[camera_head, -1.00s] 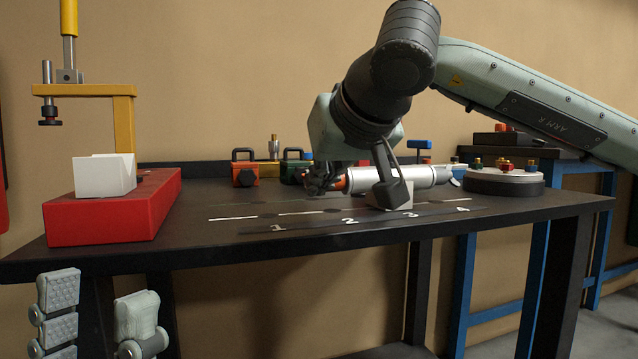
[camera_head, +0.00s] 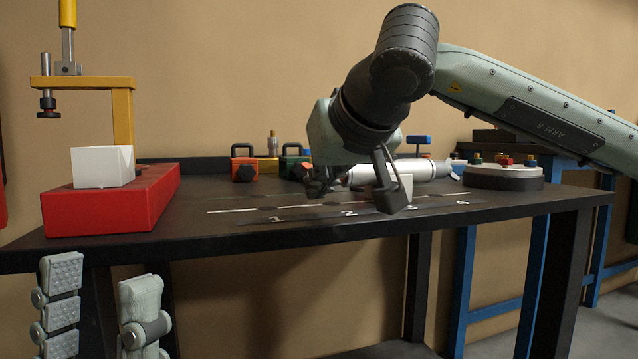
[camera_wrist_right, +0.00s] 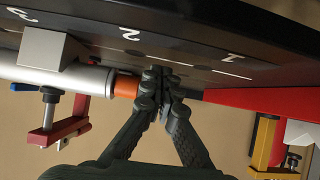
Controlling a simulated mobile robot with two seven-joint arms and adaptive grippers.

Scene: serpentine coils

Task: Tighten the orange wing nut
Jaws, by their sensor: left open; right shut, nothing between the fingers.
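The orange piece (camera_wrist_right: 125,87) sits on the end of a white cylinder (camera_wrist_right: 75,78) in the right wrist view; its wings cannot be made out. My left gripper (camera_head: 100,305) is open and empty below the table's front edge.
A red base (camera_head: 110,200) with a white block (camera_head: 102,167) and a yellow press frame (camera_head: 122,105) stands at the left. Padlocks (camera_head: 245,168) line the back. A round fixture (camera_head: 503,177) stands at the right. The front middle of the table (camera_head: 200,235) is clear.

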